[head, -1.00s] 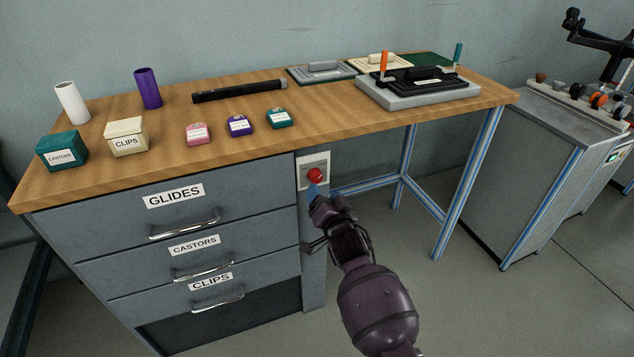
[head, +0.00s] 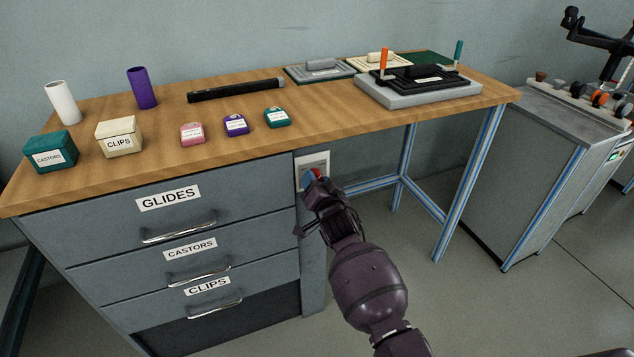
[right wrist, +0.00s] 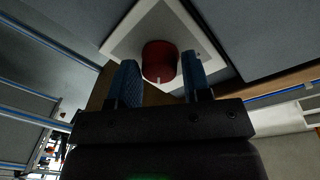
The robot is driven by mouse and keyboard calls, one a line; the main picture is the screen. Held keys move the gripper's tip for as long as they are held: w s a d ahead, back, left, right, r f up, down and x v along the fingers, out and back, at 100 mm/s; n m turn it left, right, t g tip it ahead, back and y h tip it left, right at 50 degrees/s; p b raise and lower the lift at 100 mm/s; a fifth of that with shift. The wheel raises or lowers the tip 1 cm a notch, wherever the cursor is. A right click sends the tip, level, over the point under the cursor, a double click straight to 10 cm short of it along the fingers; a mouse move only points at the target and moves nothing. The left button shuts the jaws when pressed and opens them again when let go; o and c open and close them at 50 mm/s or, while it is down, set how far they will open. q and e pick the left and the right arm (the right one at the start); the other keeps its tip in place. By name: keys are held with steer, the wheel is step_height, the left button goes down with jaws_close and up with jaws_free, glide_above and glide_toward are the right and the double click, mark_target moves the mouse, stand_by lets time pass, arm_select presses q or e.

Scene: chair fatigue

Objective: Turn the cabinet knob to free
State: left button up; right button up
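The red cabinet knob (right wrist: 160,62) sits on a pale square plate (right wrist: 124,34) on the side of the drawer cabinet (head: 168,238). In the head view the plate (head: 313,160) shows, with the knob (head: 317,173) partly hidden by my gripper. My right gripper (head: 313,182) is at the knob. In the right wrist view its two blue fingers (right wrist: 160,80) are open, one on each side of the knob's near part. A gap shows on the left; I cannot tell whether the right finger touches. My left gripper is not in view.
The cabinet has drawers labelled GLIDES, CASTORS and CLIPS with metal handles (head: 180,232). The wooden worktop (head: 350,125) above holds small boxes, cylinders and a grey fixture (head: 420,92). Blue table legs (head: 470,185) stand to the right, with open floor between.

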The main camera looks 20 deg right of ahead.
steer(key=c, duration=0.5)
steer(key=shift+d+f+n+t+y, duration=0.1)
steer(key=shift+n+t+y, duration=0.25)
steer(key=shift+n, duration=4.35)
steer(key=shift+f+n+t+y, duration=0.15)
steer(key=shift+n+y, duration=0.3)
steer(key=shift+n, duration=4.25)
steer(key=o, duration=0.9)
steer(key=shift+r, duration=0.1)
